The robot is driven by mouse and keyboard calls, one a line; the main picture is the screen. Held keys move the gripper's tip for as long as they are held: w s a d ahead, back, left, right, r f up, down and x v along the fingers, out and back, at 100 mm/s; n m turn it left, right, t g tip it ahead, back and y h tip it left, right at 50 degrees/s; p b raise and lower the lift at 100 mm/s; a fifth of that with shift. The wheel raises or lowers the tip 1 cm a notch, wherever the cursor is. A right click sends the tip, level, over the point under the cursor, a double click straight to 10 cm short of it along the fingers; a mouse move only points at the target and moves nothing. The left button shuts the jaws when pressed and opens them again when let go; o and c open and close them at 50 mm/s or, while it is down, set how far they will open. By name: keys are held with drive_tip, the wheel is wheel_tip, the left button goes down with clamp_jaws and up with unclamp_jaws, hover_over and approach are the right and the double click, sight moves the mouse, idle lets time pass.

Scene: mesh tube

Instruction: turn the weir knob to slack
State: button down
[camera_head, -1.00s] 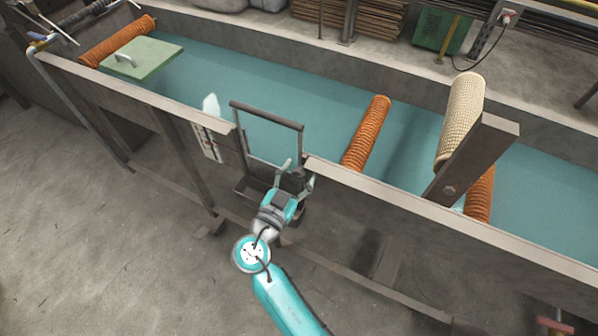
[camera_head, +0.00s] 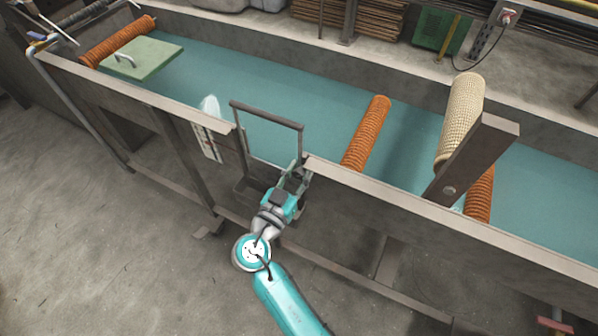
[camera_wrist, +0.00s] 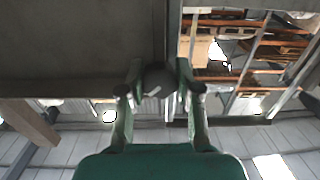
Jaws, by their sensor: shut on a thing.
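The weir knob (camera_wrist: 156,82) is a dark round knob with a light mark on its face, seen between my fingers in the wrist view. My gripper (camera_wrist: 158,78) is shut on it, one finger on each side. In the head view my gripper (camera_head: 292,178) is at the weir frame (camera_head: 268,116), by the trough's near wall, and hides the knob there. The slack mark cannot be made out in either view.
The trough (camera_head: 440,215) holds teal water and runs across the view. Orange ribbed rollers (camera_head: 366,133) cross it. A beige mesh tube (camera_head: 460,118) leans beside a dark post (camera_head: 474,160). The near floor (camera_head: 120,260) is open.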

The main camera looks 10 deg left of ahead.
drive_tip(key=shift+n, duration=1.4)
drive_tip(key=c, duration=0.8)
unclamp_jaws()
drive_tip(key=v, duration=1.2)
